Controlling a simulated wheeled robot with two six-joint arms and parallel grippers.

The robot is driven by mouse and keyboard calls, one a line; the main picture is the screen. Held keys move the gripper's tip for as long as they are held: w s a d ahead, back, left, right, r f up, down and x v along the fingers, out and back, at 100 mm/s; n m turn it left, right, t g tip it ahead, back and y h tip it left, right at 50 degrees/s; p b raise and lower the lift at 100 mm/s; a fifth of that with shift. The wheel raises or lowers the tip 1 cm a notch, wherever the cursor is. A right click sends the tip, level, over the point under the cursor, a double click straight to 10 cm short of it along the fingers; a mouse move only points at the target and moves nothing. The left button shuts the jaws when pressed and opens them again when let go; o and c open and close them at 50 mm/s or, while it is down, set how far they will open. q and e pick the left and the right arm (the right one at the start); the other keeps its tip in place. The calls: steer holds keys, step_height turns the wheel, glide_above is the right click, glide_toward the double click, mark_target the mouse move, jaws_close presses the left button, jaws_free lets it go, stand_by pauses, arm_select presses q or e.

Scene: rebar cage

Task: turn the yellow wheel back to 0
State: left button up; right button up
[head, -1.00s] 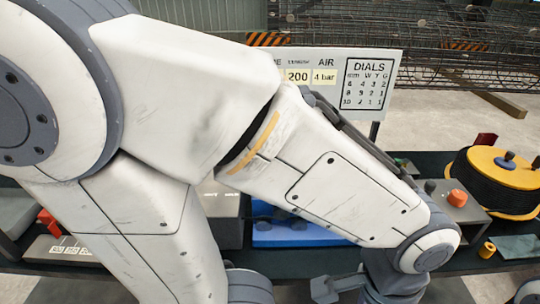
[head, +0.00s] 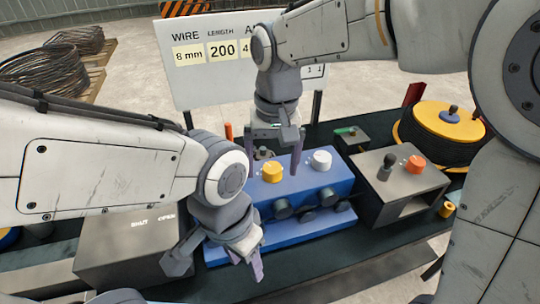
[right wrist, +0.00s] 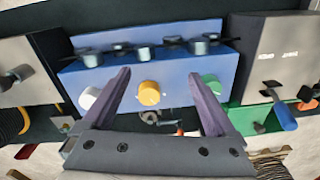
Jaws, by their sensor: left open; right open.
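The yellow wheel (head: 272,172) is a small round knob on the sloped face of a blue box (head: 325,184). A white wheel (head: 321,160) sits to its right. My right gripper (head: 274,162) is open just behind and above the yellow wheel, pointing down. In the right wrist view the yellow wheel (right wrist: 149,93) lies between the two spread purple fingers (right wrist: 158,76), apart from both, with the white wheel (right wrist: 89,97) at left and a green wheel (right wrist: 211,84) at right. My left gripper (head: 217,264) is open and empty at the blue box's front left. The yellow wheel's scale is not readable.
A grey box (head: 405,188) with an orange knob (head: 415,163) and black lever stands right of the blue box. A yellow-topped spool (head: 450,122) is behind it. A grey SHUT/OPEN box (head: 140,245) is at left. A sign board (head: 222,75) stands behind.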

mark_target(273, 167)
steer(key=w+m, duration=0.4)
steer(key=w, duration=0.6)
step_height(273, 167, down, 10)
steer(key=shift+s+r, duration=0.1)
steer(key=c, duration=1.4)
steer(key=shift+o, duration=0.2)
